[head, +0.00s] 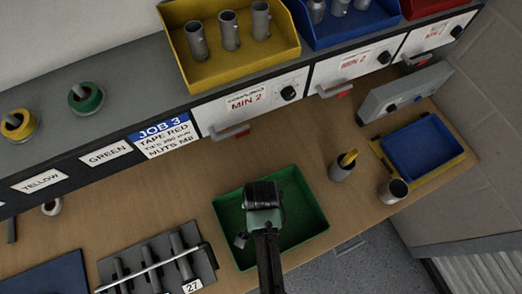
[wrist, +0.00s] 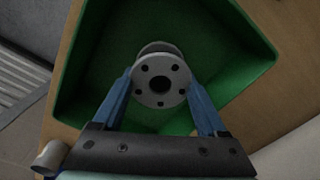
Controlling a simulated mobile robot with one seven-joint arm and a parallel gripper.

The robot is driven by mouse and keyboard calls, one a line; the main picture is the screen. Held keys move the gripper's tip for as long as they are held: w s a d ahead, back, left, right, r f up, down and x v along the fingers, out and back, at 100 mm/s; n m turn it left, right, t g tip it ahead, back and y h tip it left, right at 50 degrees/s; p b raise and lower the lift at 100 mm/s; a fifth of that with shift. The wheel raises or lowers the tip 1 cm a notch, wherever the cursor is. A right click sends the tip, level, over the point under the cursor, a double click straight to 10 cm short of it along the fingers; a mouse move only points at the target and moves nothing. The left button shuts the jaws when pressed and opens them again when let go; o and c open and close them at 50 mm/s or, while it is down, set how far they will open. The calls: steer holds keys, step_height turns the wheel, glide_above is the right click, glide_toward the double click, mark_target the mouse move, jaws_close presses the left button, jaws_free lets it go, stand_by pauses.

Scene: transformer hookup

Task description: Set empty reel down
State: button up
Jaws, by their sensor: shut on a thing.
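The empty reel (wrist: 161,81) is a grey spool with a flange, a dark centre hole and small holes around it. My gripper (wrist: 160,92) is shut on it, with one blue finger on each side. The reel is over the inside of the green tray (wrist: 75,62), and I cannot tell whether it touches the tray floor. In the head view my gripper (head: 264,222) is above the green tray (head: 311,204), and my gripper and arm hide the reel there.
A tool rack (head: 205,272) stands left of the tray. A cup with a yellow item (head: 342,168), another cup (head: 393,191) and a blue tray (head: 422,150) stand to the right. Tape rolls, yellow (head: 18,125) and green (head: 85,98), sit on the shelf. Bare wooden bench lies behind the green tray.

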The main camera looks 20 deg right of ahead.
steer(key=shift+f, duration=1.6)
steer(key=shift+f, duration=0.1)
steer(key=shift+f, duration=0.15)
steer(key=o, duration=1.5)
steer(key=shift+o, duration=0.2)
step_height(320, 180, up, 13)
steer(key=shift+f, duration=0.2)
